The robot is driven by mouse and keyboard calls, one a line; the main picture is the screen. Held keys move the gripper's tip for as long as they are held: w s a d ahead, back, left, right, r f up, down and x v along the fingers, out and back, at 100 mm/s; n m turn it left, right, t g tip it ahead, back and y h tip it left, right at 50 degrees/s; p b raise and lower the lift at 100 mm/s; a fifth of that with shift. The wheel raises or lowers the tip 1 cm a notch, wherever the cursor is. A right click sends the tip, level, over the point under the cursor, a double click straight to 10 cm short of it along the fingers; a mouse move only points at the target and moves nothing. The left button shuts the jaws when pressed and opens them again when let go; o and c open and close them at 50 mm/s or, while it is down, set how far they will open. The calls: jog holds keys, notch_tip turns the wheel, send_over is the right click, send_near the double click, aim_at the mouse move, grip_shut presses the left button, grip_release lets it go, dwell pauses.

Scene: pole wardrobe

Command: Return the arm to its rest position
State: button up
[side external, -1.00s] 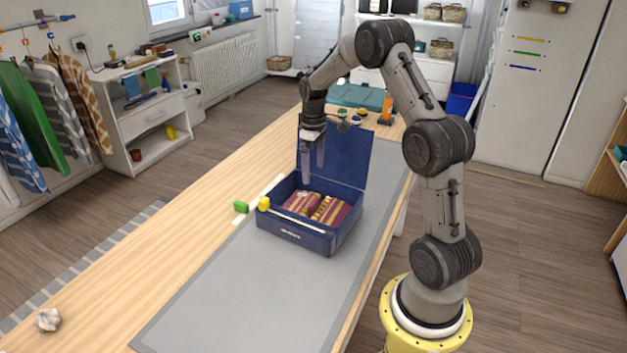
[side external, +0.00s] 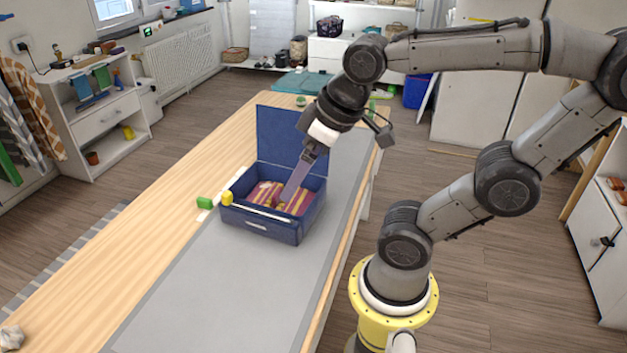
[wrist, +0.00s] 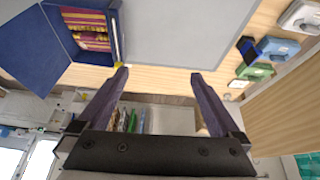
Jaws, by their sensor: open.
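My gripper (side external: 297,182) is open and empty, tilted, with its two fingers spread. In the side view its fingers overlap the blue case (side external: 262,226), which stands open on the grey mat with its lid (side external: 288,135) raised. In the wrist view the gripper (wrist: 160,77) has nothing between its fingers, and the case (wrist: 117,32) lies off to the upper left, apart from them. Folded dark red cloth with yellow stripes (side external: 268,191) lies inside the case; my fingers hide part of it in the side view.
The grey mat (side external: 215,290) is clear in front. A crumpled pale object (side external: 11,338) lies at the near left. A white shelf unit (side external: 105,120) stands beyond the table.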

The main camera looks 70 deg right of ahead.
jog(key=shift+s+a+f, duration=0.25)
jog(key=shift+s+a, duration=0.05)
jog(key=shift+s, duration=0.35)
jog(key=shift+s+a+f, duration=0.2)
jog(key=shift+s+a, duration=0.05)
jog(key=shift+s, duration=0.35)
